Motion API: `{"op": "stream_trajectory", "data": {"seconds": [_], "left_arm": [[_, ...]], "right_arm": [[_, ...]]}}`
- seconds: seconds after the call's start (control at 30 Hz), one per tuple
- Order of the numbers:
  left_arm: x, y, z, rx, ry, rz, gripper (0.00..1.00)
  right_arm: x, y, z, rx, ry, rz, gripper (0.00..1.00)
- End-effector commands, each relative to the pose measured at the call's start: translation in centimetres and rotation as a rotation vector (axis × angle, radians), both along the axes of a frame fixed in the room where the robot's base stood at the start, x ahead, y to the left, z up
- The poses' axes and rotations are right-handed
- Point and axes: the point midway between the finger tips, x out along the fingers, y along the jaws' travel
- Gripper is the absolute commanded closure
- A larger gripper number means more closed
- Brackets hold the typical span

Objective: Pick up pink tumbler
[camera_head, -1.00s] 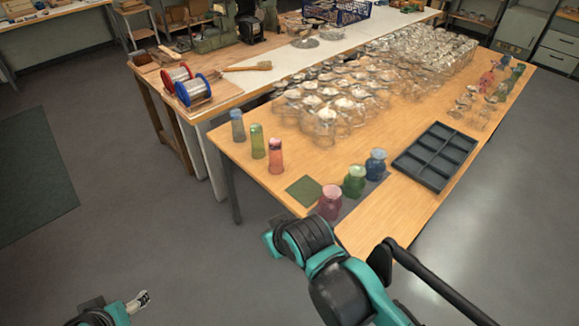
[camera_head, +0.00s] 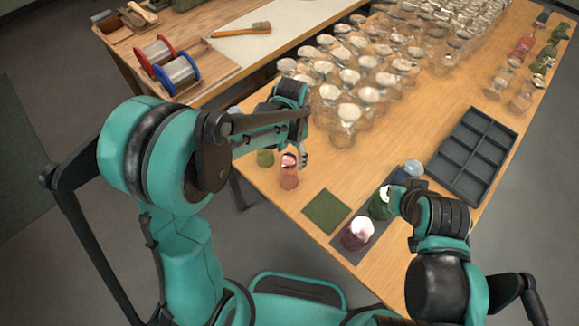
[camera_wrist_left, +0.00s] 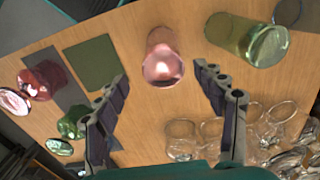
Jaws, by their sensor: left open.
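The pink tumbler (camera_head: 289,175) stands upright near the table's left edge, and it also shows in the left wrist view (camera_wrist_left: 163,62). My left gripper (camera_head: 297,157) is open beside it at the far side in the head view. In the left wrist view its two fingers (camera_wrist_left: 161,77) are spread, one on each side of the tumbler, with gaps on both sides. A green tumbler (camera_wrist_left: 248,42) stands close by.
A green square mat (camera_head: 326,211) lies in front of the tumbler. A dark pink jar (camera_head: 358,235) and a green jar (camera_head: 380,203) stand on a grey strip. Many clear glasses (camera_head: 347,120) crowd the table behind. A dark divided tray (camera_head: 473,155) lies at right.

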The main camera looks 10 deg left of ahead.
Motion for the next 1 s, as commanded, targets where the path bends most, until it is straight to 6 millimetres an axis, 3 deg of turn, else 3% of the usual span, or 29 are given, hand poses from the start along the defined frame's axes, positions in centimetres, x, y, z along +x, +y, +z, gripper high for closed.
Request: {"op": "stream_trajectory", "data": {"seconds": [0.5, 0.73, 1.0], "left_arm": [[0.1, 0.5, -6.6, 0.000, -0.002, 0.001, 0.30], [0.1, 0.5, -6.7, 0.000, -0.002, 0.002, 0.30], [0.1, 0.5, -6.6, 0.000, -0.002, 0.002, 0.96]], "right_arm": [[0.0, 0.0, -2.7, 0.000, 0.000, 0.000, 1.00], [0.0, 0.0, -2.6, 0.000, 0.000, 0.000, 1.00], [0.0, 0.0, -2.6, 0.000, 0.000, 0.000, 1.00]]}}
